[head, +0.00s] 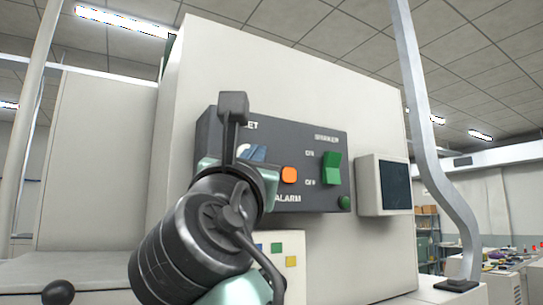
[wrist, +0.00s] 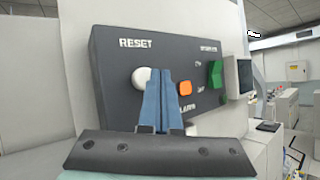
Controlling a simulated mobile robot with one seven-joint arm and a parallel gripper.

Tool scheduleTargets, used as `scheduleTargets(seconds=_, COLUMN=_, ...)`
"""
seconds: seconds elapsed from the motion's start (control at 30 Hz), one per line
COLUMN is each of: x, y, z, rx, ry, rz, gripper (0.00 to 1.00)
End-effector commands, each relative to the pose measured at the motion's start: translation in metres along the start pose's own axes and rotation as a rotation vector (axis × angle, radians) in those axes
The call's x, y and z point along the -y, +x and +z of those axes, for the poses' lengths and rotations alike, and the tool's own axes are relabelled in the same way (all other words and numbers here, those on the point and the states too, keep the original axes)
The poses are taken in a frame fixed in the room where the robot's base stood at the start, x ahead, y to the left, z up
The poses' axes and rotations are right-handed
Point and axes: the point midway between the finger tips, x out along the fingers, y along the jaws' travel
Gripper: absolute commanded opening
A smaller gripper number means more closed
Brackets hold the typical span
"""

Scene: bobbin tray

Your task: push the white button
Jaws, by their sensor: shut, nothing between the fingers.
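The white button (wrist: 141,77) is a round knob under the word RESET on a dark grey control panel (wrist: 112,60). In the wrist view, the blue fingers of my gripper (wrist: 160,74) are closed together and overlap its right edge. I cannot tell whether they touch it.
An orange alarm button (head: 289,175) and a green breaker switch (head: 331,168) sit right of my gripper. A small green button (head: 344,202) and a screen box (head: 385,186) are farther right. A bent grey post (head: 428,130) stands at the right.

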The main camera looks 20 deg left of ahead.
Motion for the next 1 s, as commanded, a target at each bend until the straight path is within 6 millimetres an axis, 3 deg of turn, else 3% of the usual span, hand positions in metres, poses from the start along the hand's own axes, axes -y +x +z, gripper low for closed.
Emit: scheduleTargets(seconds=1.0, x=-0.0068, y=0.0086, z=-0.0063, rx=-0.001, ry=0.000, rz=0.001, gripper=0.00)
